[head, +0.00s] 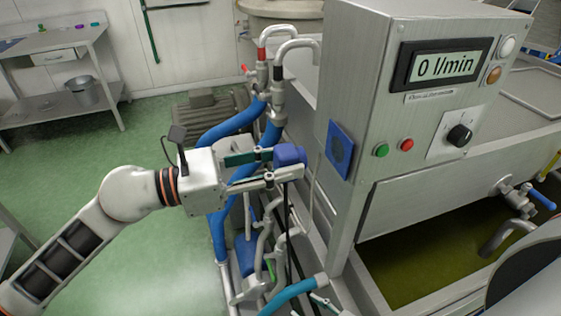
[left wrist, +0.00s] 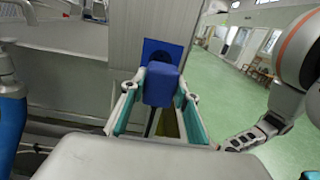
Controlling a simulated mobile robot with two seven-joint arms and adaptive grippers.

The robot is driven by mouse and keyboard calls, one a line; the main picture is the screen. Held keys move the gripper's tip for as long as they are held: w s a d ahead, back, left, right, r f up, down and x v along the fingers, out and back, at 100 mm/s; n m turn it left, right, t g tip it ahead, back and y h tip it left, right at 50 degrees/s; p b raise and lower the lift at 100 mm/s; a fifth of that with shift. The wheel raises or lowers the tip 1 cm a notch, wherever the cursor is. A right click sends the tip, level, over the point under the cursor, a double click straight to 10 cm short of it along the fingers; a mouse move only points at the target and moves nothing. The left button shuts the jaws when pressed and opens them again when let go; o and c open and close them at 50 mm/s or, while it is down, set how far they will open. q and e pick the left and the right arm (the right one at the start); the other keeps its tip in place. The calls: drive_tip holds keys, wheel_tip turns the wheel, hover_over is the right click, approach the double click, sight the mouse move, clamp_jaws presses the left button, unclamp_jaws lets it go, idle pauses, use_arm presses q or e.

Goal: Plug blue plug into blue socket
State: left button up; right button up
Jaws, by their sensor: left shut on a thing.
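The blue plug (head: 289,155) is held between the fingertips of my left gripper (head: 284,166), which is shut on it. A dark cable hangs down from the plug. The blue socket (head: 340,150) is a square plate with a dark round opening on the side of the steel machine. The plug is a short way left of the socket in the head view, apart from it. In the left wrist view the plug (left wrist: 161,85) is in front of the socket (left wrist: 162,52) and covers its lower part. My right gripper does not show clearly in either view.
The steel machine (head: 365,90) has a display reading 0 l/min, green and red buttons and a black knob. Blue hoses (head: 233,122) and metal pipes stand behind and below my left gripper. A trough of greenish liquid (head: 425,255) lies at right.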

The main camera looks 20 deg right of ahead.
sight(276, 163)
use_arm(q)
drive_tip(key=shift+s+d+p, duration=0.15)
drive_tip(key=shift+d+p, duration=0.35)
drive_tip(key=shift+d, duration=2.35)
drive_tip(key=shift+r, duration=0.1)
drive_tip(key=shift+d, duration=0.45)
drive_tip(key=o, duration=1.1)
drive_tip(key=shift+a, duration=0.1)
drive_tip(key=a, duration=1.1)
drive_tip(key=shift+w+a, duration=0.3)
drive_tip(key=shift+a, duration=0.1)
